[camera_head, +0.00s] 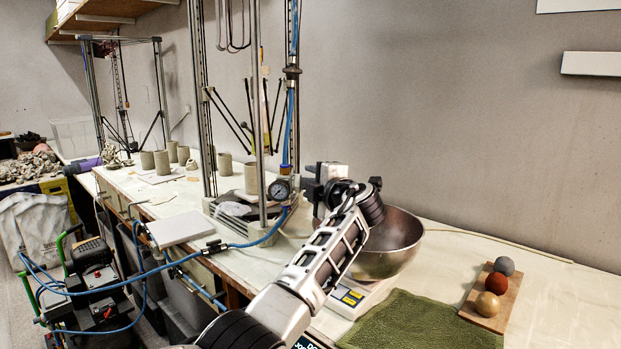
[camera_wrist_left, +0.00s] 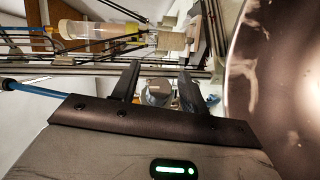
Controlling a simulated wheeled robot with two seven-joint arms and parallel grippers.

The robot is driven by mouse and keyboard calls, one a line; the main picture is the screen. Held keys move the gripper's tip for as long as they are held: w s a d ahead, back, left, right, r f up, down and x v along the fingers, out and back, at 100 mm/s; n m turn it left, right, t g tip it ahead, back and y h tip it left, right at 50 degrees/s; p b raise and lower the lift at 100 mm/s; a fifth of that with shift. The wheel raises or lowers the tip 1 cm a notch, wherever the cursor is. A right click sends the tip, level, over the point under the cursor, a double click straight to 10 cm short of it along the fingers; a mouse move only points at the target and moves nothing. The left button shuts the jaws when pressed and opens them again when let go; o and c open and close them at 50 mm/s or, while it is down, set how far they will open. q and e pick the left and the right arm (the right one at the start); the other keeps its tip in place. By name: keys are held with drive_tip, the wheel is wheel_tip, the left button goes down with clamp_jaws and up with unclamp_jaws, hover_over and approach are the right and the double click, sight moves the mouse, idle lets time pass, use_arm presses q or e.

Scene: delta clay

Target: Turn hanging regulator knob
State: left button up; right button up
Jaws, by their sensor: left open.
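The regulator (camera_head: 280,190) hangs on a blue hose beside the printer's metal post, its round gauge facing me in the head view. My left gripper (camera_head: 308,188) is just to the right of it. In the left wrist view the two dark fingers of my left gripper (camera_wrist_left: 159,82) are apart. A round grey part (camera_wrist_left: 157,93), seemingly the regulator knob, shows between them. I cannot tell whether the fingers touch it. My wrist and forearm hide part of the area to the right of the regulator. My right gripper is not in view.
A metal bowl (camera_head: 390,245) stands on a scale (camera_head: 352,300) close behind my left wrist. A green towel (camera_head: 425,325) and a wooden board (camera_head: 490,310) with three balls lie at the right. Printer posts (camera_head: 203,100) and clay cylinders (camera_head: 162,162) stand at the left.

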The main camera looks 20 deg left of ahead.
use_arm(q)
drive_tip(key=shift+w+a+f, duration=0.1)
drive_tip(key=shift+w+a, duration=0.25)
drive_tip(key=shift+a, duration=0.05)
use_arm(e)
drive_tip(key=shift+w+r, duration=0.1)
use_arm(q)
clamp_jaws()
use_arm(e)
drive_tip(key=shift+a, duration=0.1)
